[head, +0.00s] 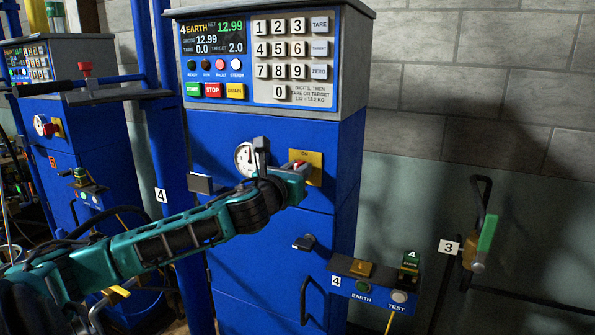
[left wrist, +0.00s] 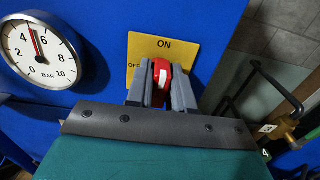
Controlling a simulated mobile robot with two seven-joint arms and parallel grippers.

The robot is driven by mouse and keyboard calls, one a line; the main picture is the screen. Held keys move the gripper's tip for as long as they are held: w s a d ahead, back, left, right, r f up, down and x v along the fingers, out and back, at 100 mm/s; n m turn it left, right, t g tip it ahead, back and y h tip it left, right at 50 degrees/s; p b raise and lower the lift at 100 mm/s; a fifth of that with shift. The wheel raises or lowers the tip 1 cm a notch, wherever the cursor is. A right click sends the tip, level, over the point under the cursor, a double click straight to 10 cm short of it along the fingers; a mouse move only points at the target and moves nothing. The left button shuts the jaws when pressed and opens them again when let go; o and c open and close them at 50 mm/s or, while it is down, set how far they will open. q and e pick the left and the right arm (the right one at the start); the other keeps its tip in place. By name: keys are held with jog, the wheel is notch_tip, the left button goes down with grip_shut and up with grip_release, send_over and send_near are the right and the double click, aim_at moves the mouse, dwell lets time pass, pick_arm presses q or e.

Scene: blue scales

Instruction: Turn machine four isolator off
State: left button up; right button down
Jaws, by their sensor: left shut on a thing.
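Machine four (head: 275,230) is a blue cabinet with a display reading "4 EARTH". Its isolator has a yellow plate (head: 315,171) on the front; in the left wrist view the plate (left wrist: 143,48) reads ON at the top and OFF at the left. The red isolator handle (left wrist: 162,72) has a white mark and points roughly up toward ON. My left gripper (left wrist: 161,88) is shut on this handle, its grey fingers on either side hiding the lower part. In the head view my left gripper (head: 292,170) covers most of the handle. My right gripper is not in view.
A round pressure gauge (left wrist: 38,52) sits left of the plate. A keypad panel (head: 262,60) is above, a door handle (head: 309,300) below. An earth/test box (head: 372,286) juts out at lower right. A green-handled valve (head: 487,236) is on the right wall. Another blue machine (head: 60,130) stands left.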

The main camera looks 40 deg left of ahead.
pick_arm(q)
grip_shut()
jog(key=shift+n, duration=0.3)
jog(key=n, duration=0.3)
jog(key=shift+a, duration=0.15)
jog(key=n, duration=0.5)
jog(key=shift+a+f, duration=0.1)
jog(key=n, duration=0.4)
jog(key=shift+s+a+f+n, duration=0.1)
jog(key=shift+n, duration=0.2)
jog(key=shift+f+n, duration=0.15)
jog(key=shift+n, duration=2.15)
